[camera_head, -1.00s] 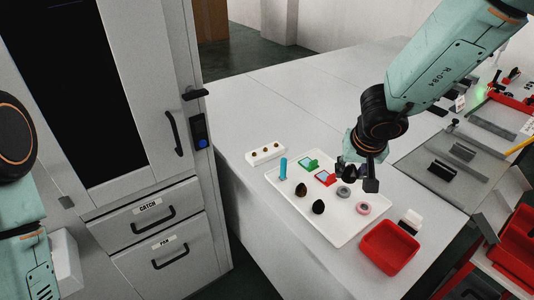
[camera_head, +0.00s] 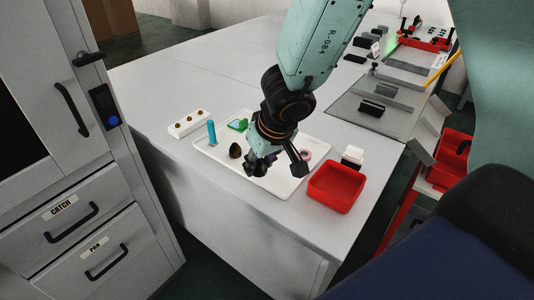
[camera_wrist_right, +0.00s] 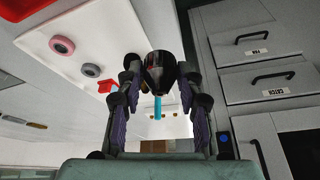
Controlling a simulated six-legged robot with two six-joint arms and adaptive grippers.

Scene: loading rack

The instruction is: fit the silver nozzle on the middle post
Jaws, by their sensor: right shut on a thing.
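In the right wrist view the right gripper (camera_wrist_right: 160,72) is shut on the nozzle (camera_wrist_right: 160,72), a glossy tapered piece that looks dark, with bright reflections. In the head view the fingers mostly hide it. The white block with three small brass posts (camera_head: 189,123) stands behind and left of the tray, apart from the gripper. Its middle post (camera_head: 190,119) looks bare. My left gripper is out of view.
On the tray are a dark brown cone (camera_head: 235,150), a blue upright cylinder (camera_head: 212,133), a green piece (camera_head: 238,125) and a pink ring (camera_head: 306,154). A red bin (camera_head: 337,187) stands at right. The table behind the white block is clear.

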